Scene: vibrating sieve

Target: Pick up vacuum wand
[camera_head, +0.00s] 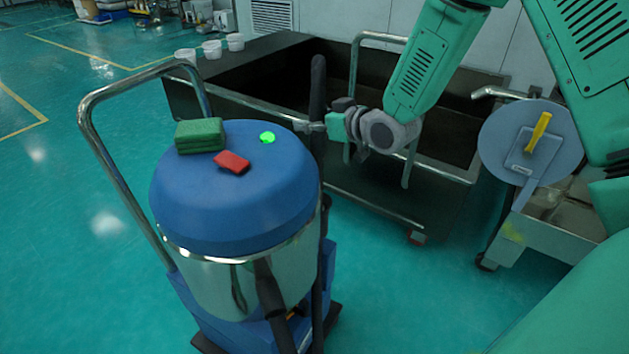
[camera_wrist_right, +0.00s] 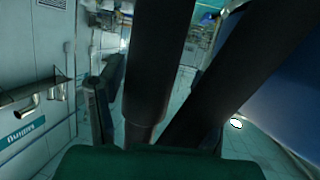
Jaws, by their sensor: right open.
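My left gripper is not in view.
The blue-and-steel vacuum (camera_head: 225,215) has a metal push handle (camera_head: 115,90), a green sponge (camera_head: 200,135) and a red block (camera_head: 232,162) on top. A dark trough cart (camera_head: 260,75) stands behind. A round grey disc (camera_head: 495,140) is at right. Open floor lies left.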

